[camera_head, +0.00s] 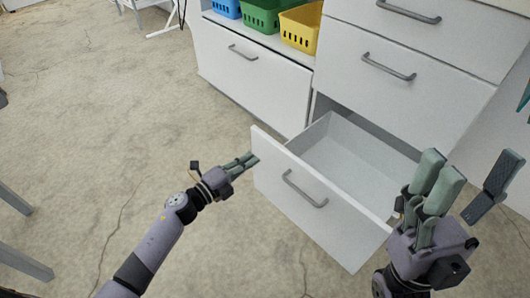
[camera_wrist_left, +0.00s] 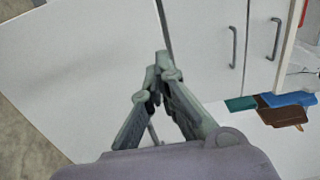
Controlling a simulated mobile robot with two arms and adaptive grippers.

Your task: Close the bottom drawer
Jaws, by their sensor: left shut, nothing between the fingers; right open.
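The bottom drawer (camera_head: 335,225) of the white cabinet is pulled well out, its white front angled toward me with a grey bar handle (camera_head: 305,188). Its inside looks empty. My left gripper (camera_head: 254,157) is shut and empty at the left end of the drawer front; I cannot tell whether it touches. In the left wrist view its fingertips (camera_wrist_left: 162,65) meet in front of white panels. My right gripper (camera_head: 472,165) is open and empty at the drawer's right side, hiding part of its right edge.
Two shut drawers with bar handles (camera_head: 388,67) sit above the open one. To the left is a shut white drawer (camera_head: 250,75) under a shelf with blue, green and yellow baskets (camera_head: 301,28). The concrete floor (camera_head: 120,110) at left is mostly clear.

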